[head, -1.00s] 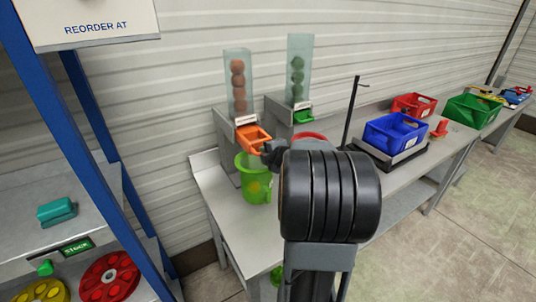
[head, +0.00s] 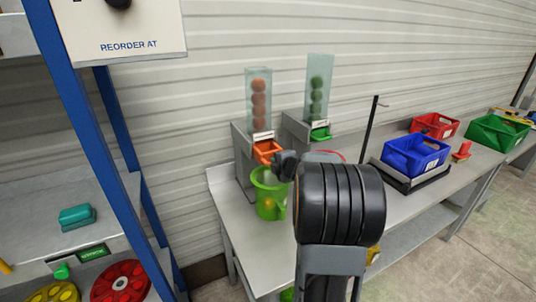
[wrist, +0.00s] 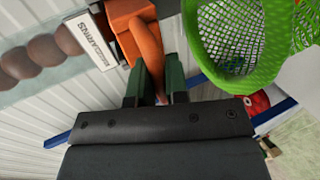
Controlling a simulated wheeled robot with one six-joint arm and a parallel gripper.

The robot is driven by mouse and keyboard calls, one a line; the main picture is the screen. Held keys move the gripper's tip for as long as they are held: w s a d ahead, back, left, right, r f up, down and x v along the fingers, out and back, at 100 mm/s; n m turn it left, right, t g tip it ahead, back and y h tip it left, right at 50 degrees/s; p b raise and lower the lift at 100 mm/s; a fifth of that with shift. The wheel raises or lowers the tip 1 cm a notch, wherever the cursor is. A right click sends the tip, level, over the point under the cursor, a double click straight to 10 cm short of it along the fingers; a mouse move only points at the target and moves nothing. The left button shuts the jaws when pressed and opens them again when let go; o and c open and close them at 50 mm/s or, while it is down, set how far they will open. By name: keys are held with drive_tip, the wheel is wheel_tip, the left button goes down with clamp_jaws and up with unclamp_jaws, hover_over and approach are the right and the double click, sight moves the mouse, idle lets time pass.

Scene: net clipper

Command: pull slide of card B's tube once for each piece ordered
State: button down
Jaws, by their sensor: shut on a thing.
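Two clear tubes stand on grey stands at the bench's left end. The left tube (head: 258,95) holds several reddish-brown balls and has an orange slide (head: 267,152) at its foot. The right tube (head: 319,85) holds green balls and has a green slide (head: 321,133). My gripper (wrist: 156,92) is shut on the orange slide's handle, which shows between its fingers in the wrist view. In the head view my wrist partly hides it. A green mesh bucket (head: 268,192) stands below the orange slide, with a yellowish thing inside. No card marked B is readable.
A blue crate (head: 418,155) sits on a dark tray right of my arm. Red (head: 435,125) and green (head: 497,133) crates stand behind it. A thin black post (head: 369,128) rises from the bench. A blue-framed shelf (head: 75,130) stands close at left.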

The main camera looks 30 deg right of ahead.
drive_tip(key=shift+w+d+p, duration=0.15)
drive_tip(key=shift+w, duration=0.85)
drive_tip(key=shift+w+d+p, duration=0.2)
drive_tip(key=shift+w, duration=0.85)
drive_tip(key=shift+w+d+p, duration=0.15)
drive_tip(key=shift+w, duration=0.85)
drive_tip(key=shift+s, duration=0.15)
approach(272, 154)
drive_tip(key=f, duration=0.2)
drive_tip(key=w+f+b, duration=0.1)
drive_tip(key=f, duration=0.1)
drive_tip(key=shift+d+f, duration=0.2)
drive_tip(key=shift+f, duration=0.05)
drive_tip(key=shift+w+d+p, duration=0.2)
drive_tip(key=shift+w+d, duration=0.05)
drive_tip(key=shift+w, duration=1.45)
drive_tip(key=shift+w+d+p, duration=0.15)
drive_tip(key=shift+w+d, duration=0.1)
drive_tip(key=shift+w, duration=1.5)
drive_tip(key=shift+w+d+p, duration=0.2)
drive_tip(key=shift+w+d, duration=0.05)
drive_tip(key=shift+w, duration=1.45)
drive_tip(key=shift+s, duration=0.1)
